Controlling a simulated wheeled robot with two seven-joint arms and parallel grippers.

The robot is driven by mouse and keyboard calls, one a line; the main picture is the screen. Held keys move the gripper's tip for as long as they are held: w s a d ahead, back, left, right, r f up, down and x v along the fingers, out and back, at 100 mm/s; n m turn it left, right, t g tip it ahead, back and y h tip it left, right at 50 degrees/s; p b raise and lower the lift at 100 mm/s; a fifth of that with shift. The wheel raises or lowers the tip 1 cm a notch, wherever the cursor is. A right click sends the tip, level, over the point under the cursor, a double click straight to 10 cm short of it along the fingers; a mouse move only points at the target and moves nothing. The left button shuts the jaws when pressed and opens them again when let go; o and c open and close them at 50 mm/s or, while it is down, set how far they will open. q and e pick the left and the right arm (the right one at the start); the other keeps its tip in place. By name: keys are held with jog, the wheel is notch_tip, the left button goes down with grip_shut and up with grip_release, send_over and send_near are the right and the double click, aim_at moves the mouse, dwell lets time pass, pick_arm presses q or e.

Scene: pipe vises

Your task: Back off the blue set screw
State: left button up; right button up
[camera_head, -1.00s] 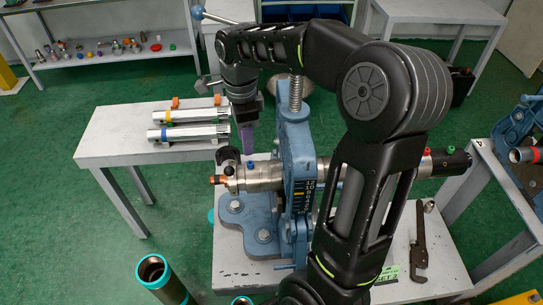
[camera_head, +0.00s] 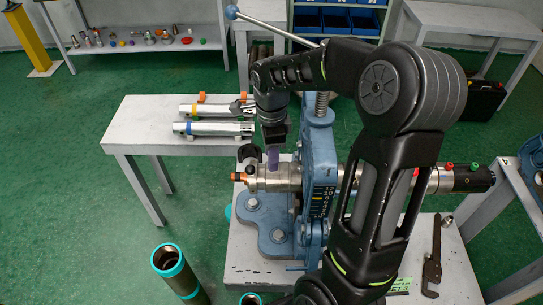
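A blue vise (camera_head: 318,165) stands on a light bench and holds a long silver cylindrical tool (camera_head: 285,180) lying level through its jaws. The tool has a copper-coloured tip (camera_head: 238,177) at its left end. Red (camera_head: 449,166) and green (camera_head: 475,166) screws show on its right part. I cannot make out a blue screw on it. My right gripper (camera_head: 273,160), with purple fingers, points down at the tool's top, left of the vise jaw. Its fingertips are at or just over the tool; contact and finger gap cannot be told. My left gripper is out of view.
A side table (camera_head: 135,130) holds two silver tools with yellow (camera_head: 195,110) and blue (camera_head: 188,128) bands. A dark pipe (camera_head: 178,270) with a teal collar stands at front left. A wrench (camera_head: 434,260) lies on the bench's right. My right arm hides the middle of the bench.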

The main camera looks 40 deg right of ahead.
jog(key=shift+f, duration=0.85)
jog(key=shift+c, duration=0.6)
grip_shut()
